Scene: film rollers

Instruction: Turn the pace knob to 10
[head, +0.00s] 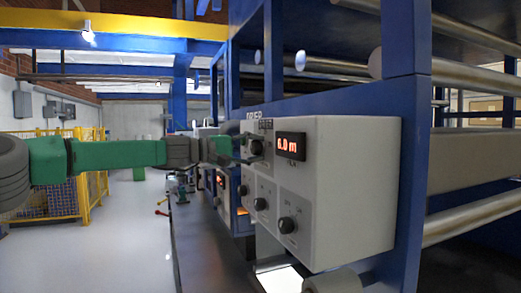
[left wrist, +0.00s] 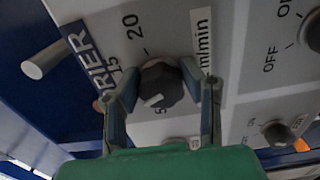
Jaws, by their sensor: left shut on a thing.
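The grey control box (head: 345,195) is on the blue machine frame at centre right in the head view. Its orange display (head: 290,146) seems to read 6.0 m. The pace knob (left wrist: 160,84) is dark with a white pointer mark, on a scale marked m/min; the numbers 20, 15 and 5 show. The pointer aims toward the bottom of the left wrist view, near the 5; the 10 is hidden. My left gripper (left wrist: 160,80) is shut on this knob, one finger on each side. In the head view my left gripper (head: 236,150) reaches the box's upper left. My right gripper is out of view.
More knobs sit lower on the box, including a lower right knob (head: 287,225). An OFF/ON knob (left wrist: 311,32) is at the right in the left wrist view. Metal rollers (head: 475,213) lie at the right. Open floor (head: 100,245) is at the left, before a yellow fence (head: 92,190).

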